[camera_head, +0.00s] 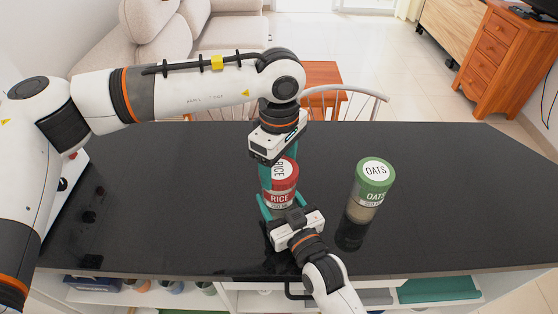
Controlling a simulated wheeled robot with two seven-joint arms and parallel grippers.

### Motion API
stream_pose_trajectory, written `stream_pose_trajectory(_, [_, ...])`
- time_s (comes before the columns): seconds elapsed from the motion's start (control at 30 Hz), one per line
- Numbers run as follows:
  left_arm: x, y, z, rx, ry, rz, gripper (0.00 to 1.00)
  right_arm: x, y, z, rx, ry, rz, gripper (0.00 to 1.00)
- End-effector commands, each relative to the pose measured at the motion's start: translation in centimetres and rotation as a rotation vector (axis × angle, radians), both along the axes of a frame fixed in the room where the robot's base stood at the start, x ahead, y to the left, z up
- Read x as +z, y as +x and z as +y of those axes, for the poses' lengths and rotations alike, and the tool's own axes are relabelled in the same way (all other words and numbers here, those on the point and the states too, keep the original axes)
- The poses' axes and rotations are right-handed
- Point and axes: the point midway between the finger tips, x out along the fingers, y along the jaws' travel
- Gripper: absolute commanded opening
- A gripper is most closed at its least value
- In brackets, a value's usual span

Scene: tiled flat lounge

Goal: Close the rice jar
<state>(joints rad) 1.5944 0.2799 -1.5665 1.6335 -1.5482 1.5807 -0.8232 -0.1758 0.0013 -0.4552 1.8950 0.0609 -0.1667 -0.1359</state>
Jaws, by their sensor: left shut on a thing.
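The rice jar (280,198) stands on the dark counter near the middle, with a red band and a "RICE" label. Its red lid (290,172), with a white "RICE" disc, is at the jar's top; I cannot tell whether it is fully seated. My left gripper (266,178) comes down from above and is shut on the lid, its teal finger covering the lid's left side. My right gripper (281,204) reaches in from the front, its teal fingers around the jar's body on both sides. The jar's lower part is hidden by the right gripper.
An oats jar (371,187) with a green lid stands to the right on the black counter (450,200). The counter's right side is clear. Open shelves with several items lie below its front edge. A sofa and a wooden drawer cabinet (489,55) stand beyond.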

Motion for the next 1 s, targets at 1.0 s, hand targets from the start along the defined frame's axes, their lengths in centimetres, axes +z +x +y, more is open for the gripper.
stream_pose_trajectory(1.0, [-0.83, -0.02, 0.11, -0.911, -0.001, -0.001, 0.43, 0.03, 0.0, -0.01, 0.0, 0.0, -0.001, 0.0])
